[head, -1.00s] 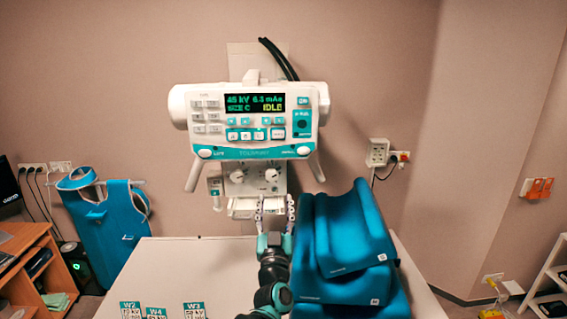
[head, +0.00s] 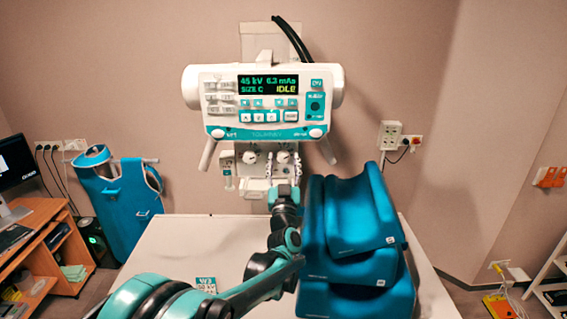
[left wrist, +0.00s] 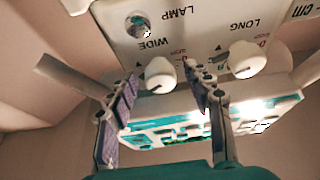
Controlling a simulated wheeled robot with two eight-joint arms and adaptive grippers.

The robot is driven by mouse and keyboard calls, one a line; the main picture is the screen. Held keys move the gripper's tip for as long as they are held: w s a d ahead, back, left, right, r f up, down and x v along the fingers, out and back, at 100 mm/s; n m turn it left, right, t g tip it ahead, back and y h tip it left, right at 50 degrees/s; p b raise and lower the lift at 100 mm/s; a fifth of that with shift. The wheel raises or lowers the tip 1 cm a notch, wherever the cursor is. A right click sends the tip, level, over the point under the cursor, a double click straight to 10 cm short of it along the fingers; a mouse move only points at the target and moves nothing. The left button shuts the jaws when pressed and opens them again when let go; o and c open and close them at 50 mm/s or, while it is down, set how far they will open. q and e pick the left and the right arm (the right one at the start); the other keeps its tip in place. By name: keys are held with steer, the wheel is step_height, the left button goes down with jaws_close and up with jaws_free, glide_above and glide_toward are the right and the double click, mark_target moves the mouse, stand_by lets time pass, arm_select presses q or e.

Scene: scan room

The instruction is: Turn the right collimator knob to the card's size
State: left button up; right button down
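The right collimator knob (head: 283,157) is white and sits on the collimator under the console. It also shows upside down in the left wrist view, marked WIDE (left wrist: 160,75). My left gripper (head: 283,168) is open, with one finger on each side of this knob; whether the fingers touch it I cannot tell. In the left wrist view the fingers (left wrist: 163,92) stand apart with a gap around the knob. The left knob (head: 250,158), marked LONG (left wrist: 245,60), is outside the fingers. A card marked W3 (head: 206,283) lies on the table, partly hidden by my arm. My right gripper is not in view.
The console screen (head: 268,85) reads 45 kV, 6.3 mAs, SIZE C, IDLE. Stacked blue wedge cushions (head: 352,225) stand on the table (head: 185,240), close to the right of my left arm. A lamp button (left wrist: 138,24) is near the WIDE knob.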

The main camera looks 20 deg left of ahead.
arm_select(q)
steer(key=c, duration=1)
steer(key=shift+n, duration=0.4)
steer(key=n+y+b, duration=0.1)
steer(key=n+y, duration=0.1)
steer(key=n, duration=0.1)
steer(key=shift+d+g, duration=0.15)
steer(key=shift+g, duration=0.25)
steer(key=shift+n+g+y, duration=0.6)
steer(key=shift+n+y, duration=0.3)
steer(key=shift+n, duration=1.4)
steer(key=o, duration=1.2)
